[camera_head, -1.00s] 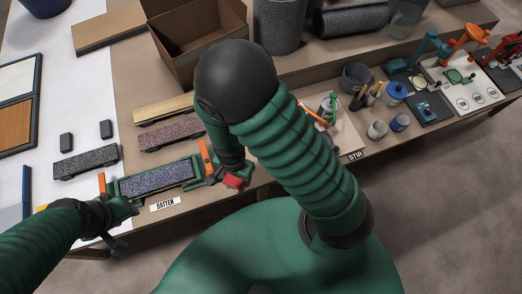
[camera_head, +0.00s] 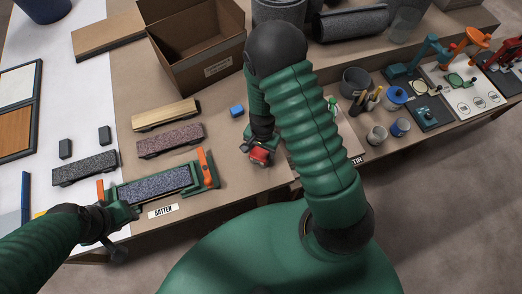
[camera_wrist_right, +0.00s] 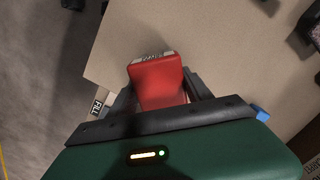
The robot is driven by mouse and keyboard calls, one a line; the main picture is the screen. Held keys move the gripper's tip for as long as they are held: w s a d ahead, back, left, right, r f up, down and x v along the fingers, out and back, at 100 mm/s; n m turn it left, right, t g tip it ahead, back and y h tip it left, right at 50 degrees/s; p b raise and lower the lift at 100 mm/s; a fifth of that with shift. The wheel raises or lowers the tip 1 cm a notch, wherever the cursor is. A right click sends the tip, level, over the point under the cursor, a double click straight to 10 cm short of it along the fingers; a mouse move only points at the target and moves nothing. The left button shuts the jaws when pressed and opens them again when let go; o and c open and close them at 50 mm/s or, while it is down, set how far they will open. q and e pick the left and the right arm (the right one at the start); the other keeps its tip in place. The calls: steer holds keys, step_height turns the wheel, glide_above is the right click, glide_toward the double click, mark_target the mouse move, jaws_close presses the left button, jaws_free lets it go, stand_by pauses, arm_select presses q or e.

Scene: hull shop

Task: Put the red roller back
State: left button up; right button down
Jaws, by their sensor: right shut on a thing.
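The red roller (camera_head: 261,155) is in my right gripper (camera_head: 259,149), over the table to the right of the green cradle. In the right wrist view the roller (camera_wrist_right: 157,82) looks like a red block with a pale, marked far end, between the two dark fingers of the right gripper (camera_wrist_right: 160,96). Whether it touches the table is unclear. My left gripper (camera_head: 118,212) is at the left end of the green cradle (camera_head: 206,184), which holds a dark speckled batten (camera_head: 153,186). The left fingers are too small and covered to read.
A small blue block (camera_head: 236,111) lies behind the right gripper. Pinkish (camera_head: 170,140) and wooden (camera_head: 165,115) battens lie behind the cradle. An open cardboard box (camera_head: 200,60) stands behind. Cups and pots (camera_head: 376,134) are at the right. Bare table lies right of the cradle.

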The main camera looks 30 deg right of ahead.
steer(key=shift+s+d+f, duration=0.1)
steer(key=shift+d+f, duration=0.05)
steer(key=shift+d, duration=0.2)
steer(key=shift+s+f, duration=0.1)
steer(key=shift+a+f+b, duration=0.1)
steer(key=shift+a+b, duration=0.1)
steer(key=shift+b, duration=0.15)
steer(key=shift+s+a+f, duration=0.1)
steer(key=shift+a+f, duration=0.15)
steer(key=shift+a, duration=0.05)
steer(key=c, duration=0.7)
jaws_free()
steer(key=shift+o, duration=1.2)
steer(key=shift+d+f, duration=0.1)
steer(key=shift+w+d, duration=0.2)
steer(key=shift+r, duration=0.3)
step_height(320, 180, up, 13)
steer(key=p, duration=0.2)
arm_select(q)
steer(key=shift+d+r, duration=0.25)
steer(key=shift+r, duration=0.5)
arm_select(e)
step_height(320, 180, up, 8)
steer(key=r+n+t, duration=0.1)
steer(key=n+t, duration=0.2)
steer(key=n, duration=0.9)
glide_above(262, 150)
steer(key=s+a, duration=0.4)
steer(key=shift+a+f, duration=0.1)
steer(key=shift+f, duration=0.15)
